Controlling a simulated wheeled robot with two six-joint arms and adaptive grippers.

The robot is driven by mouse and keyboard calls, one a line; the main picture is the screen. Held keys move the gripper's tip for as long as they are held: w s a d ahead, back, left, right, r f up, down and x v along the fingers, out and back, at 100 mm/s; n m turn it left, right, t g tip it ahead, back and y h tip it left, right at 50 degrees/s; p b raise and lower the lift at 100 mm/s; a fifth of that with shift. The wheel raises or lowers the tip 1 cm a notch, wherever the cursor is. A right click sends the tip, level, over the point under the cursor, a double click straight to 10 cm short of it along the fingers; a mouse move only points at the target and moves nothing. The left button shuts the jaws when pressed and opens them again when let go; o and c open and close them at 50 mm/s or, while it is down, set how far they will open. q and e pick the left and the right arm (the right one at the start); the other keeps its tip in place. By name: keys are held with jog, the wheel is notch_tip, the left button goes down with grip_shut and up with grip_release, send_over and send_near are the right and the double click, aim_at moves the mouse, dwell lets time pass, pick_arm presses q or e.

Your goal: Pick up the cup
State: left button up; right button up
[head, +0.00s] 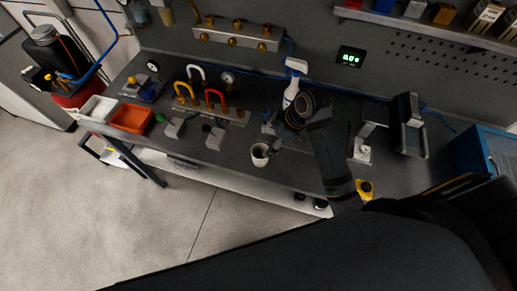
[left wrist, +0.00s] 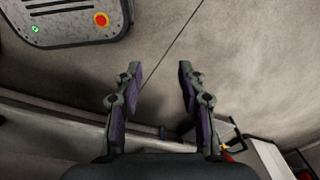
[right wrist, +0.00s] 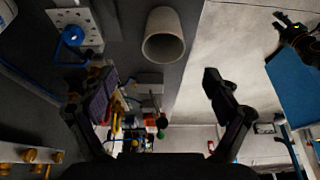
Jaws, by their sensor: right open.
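A pale cup (head: 259,158) stands near the front edge of the dark workbench. It also shows in the right wrist view (right wrist: 163,48), its round opening facing the camera, just ahead of the fingertips and between their lines. My right gripper (head: 275,140) is beside the cup at its upper right in the head view, partly hidden by its own arm. In the right wrist view its fingers (right wrist: 160,85) are wide apart with nothing gripped. My left gripper (left wrist: 158,75) is open and empty above the floor, away from the cup; it is not visible in the head view.
A spray bottle (head: 291,92) stands behind my right arm. An orange bin (head: 131,118) sits at the left end. Floor (head: 150,220) in front is clear.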

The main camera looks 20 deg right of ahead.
aim_at(260, 151)
jog(key=x, duration=0.3)
jog(key=shift+s+a+f+p, duration=0.2)
jog(key=shift+s+f+p, duration=0.1)
jog(key=shift+f+p, duration=0.1)
jog(key=p+x, duration=0.2)
jog(key=x, duration=0.1)
jog(key=shift+w+a+r, duration=0.1)
jog(key=shift+w, duration=0.1)
jog(key=x, duration=0.3)
jog(key=shift+s, duration=0.15)
pick_arm(q)
jog(key=r, duration=0.1)
jog(key=s+r, duration=0.1)
jog(key=r, duration=0.1)
jog(key=shift+a+r, duration=0.1)
jog(key=shift+r, duration=0.1)
pick_arm(e)
jog(key=c, duration=1.2)
